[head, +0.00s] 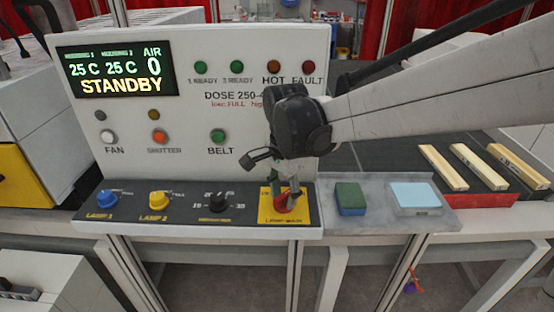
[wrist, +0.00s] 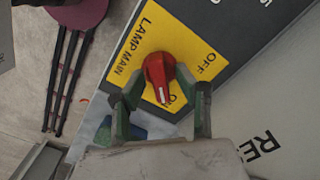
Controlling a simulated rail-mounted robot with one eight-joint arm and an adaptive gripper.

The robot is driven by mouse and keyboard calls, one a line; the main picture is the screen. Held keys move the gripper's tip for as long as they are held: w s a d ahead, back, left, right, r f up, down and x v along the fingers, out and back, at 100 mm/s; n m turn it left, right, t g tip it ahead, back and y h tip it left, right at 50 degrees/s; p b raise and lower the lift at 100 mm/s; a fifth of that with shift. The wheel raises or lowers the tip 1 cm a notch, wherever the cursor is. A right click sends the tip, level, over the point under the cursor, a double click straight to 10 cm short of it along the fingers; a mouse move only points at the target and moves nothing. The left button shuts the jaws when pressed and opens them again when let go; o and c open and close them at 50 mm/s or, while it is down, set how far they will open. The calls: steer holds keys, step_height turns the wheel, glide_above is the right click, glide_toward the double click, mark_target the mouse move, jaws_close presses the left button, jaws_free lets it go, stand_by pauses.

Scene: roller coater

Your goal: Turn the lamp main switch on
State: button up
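The lamp main switch is a red knob (head: 281,203) on a yellow plate (head: 305,213) at the right end of the black control strip. In the wrist view the red knob (wrist: 157,68) has a white pointer line aimed down toward a partly hidden label, away from the word OFF at its right. LAMP MAIN is printed on the yellow plate (wrist: 146,35). My gripper (wrist: 160,86) is open, with its green fingertips on either side of the knob's pointer end. I cannot tell whether they touch it. In the head view my gripper (head: 284,188) partly hides the knob.
Left on the strip are a black knob (head: 219,202), a yellow knob (head: 159,200) and a blue knob (head: 107,199). The display (head: 117,72) reads STANDBY. Right of the panel are a green-topped block (head: 350,198), a light-blue pad (head: 414,195) and wooden strips (head: 473,167).

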mark_target(284, 194)
step_height(284, 194, up, 12)
stand_by(0.8)
steer(key=s+d+f+n+t, duration=0.3)
steer(key=s+d+f+n, duration=0.1)
steer(key=s+d, duration=0.3)
steer(key=s+d+f+n+t, duration=0.3)
steer(key=s+d+n, duration=0.3)
steer(key=s+d, duration=0.2)
steer(key=shift+s+d+f+t+b, duration=0.15)
steer(key=shift+s+f+t+b, duration=0.35)
steer(key=shift+s, duration=0.4)
steer(key=shift+r, duration=0.15)
stand_by(1.0)
